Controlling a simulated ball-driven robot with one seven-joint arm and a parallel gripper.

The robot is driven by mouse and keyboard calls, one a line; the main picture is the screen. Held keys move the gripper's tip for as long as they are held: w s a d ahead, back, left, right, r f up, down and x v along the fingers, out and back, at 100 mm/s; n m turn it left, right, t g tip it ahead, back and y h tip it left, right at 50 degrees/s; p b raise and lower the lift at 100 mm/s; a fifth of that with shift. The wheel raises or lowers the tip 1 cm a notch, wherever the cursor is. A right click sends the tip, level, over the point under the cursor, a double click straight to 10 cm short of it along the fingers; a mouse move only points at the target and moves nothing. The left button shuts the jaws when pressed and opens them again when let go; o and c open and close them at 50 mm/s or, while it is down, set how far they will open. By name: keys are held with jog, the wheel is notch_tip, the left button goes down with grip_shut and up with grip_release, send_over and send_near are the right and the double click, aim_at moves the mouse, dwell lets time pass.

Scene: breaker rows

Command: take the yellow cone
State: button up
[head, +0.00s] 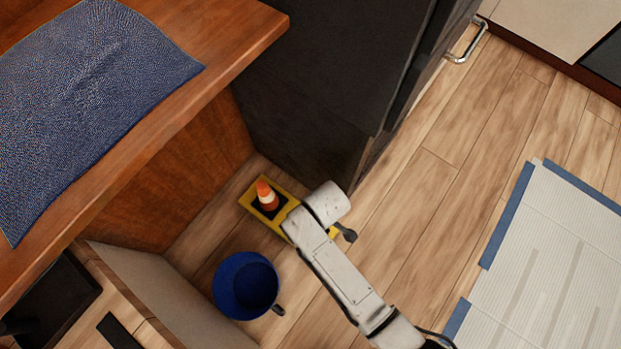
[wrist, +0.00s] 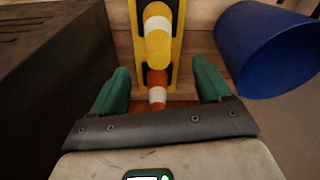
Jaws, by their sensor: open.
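A yellow cone with a white band (wrist: 158,45) stands in a yellow holder with dark compartments (wrist: 177,40) in the wrist view. In the head view my arm hides this cone. My gripper (wrist: 161,86) is open, with its green fingers apart and nothing held. The yellow cone appears above and beyond the fingertips in the wrist picture. An orange cone with a white band (wrist: 157,78) shows between the fingers, but I cannot tell how far below them it is. In the head view an orange and white cone (head: 267,194) stands in the left end of the yellow holder (head: 247,200).
A blue bucket (head: 231,290) stands on the wooden floor beside the holder; it also shows in the wrist view (wrist: 262,45). A dark cabinet (head: 310,110) rises close behind the holder. A wooden counter with a blue mat (head: 95,90) is at left. Open floor lies right.

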jog(key=f, duration=0.1)
jog(key=f+b, duration=0.1)
jog(key=f, duration=0.1)
jog(key=f+b, duration=0.1)
jog(key=shift+w+a+f, duration=0.1)
jog(key=shift+a+f, duration=0.15)
jog(key=shift+f, duration=0.15)
jog(key=f+b, duration=0.2)
jog(key=f, duration=0.1)
jog(key=f+b, duration=0.2)
jog(key=shift+w+a, duration=0.35)
jog(key=shift+w, duration=0.05)
grip_shut()
